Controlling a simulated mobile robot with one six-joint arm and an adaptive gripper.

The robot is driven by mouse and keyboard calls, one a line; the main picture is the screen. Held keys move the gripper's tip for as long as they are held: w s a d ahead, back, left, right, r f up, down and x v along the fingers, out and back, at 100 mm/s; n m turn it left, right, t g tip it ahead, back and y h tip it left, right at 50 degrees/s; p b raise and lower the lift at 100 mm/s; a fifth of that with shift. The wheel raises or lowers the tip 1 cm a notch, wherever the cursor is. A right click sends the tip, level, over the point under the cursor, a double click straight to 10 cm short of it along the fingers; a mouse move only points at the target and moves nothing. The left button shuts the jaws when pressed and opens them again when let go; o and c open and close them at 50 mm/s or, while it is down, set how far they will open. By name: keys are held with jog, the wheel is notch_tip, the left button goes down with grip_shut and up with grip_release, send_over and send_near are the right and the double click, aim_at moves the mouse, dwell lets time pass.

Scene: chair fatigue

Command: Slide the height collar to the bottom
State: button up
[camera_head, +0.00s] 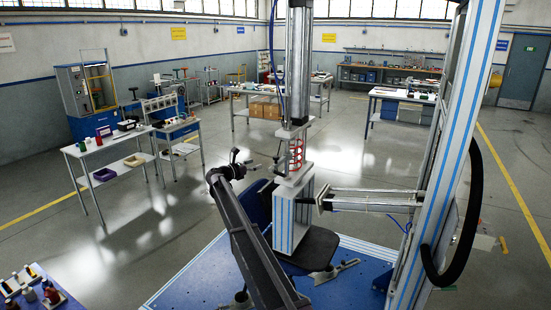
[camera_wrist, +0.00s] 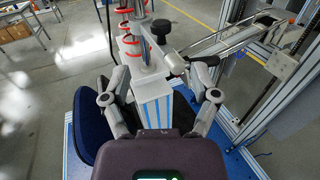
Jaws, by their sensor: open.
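My gripper (camera_wrist: 160,72) is open in the wrist view, its two grey fingers spread on either side of a blue and silver upright post (camera_wrist: 155,108). Nothing is held between them. On top of the post is a grey block (camera_wrist: 132,68) with a metal rod, red rings (camera_wrist: 131,40) and a black knob (camera_wrist: 163,28). I cannot tell for certain which part is the height collar. In the head view, the red rings (camera_head: 296,152) are below a large vertical cylinder (camera_head: 299,65), above the post (camera_head: 291,222). My arm reaches up to its left.
A horizontal cylinder (camera_head: 375,200) joins the rig from the tall aluminium frame (camera_head: 450,130) at right. A dark chair seat (camera_head: 307,248) lies low around the post, above a blue base plate (camera_head: 200,285). Workbenches (camera_head: 110,152) stand apart on open floor.

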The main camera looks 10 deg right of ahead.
aim_at(274, 157)
jog(key=x, duration=1.2)
jog(key=shift+w+d, duration=0.1)
jog(key=shift+w, duration=0.05)
jog(key=shift+c, duration=0.2)
grip_shut()
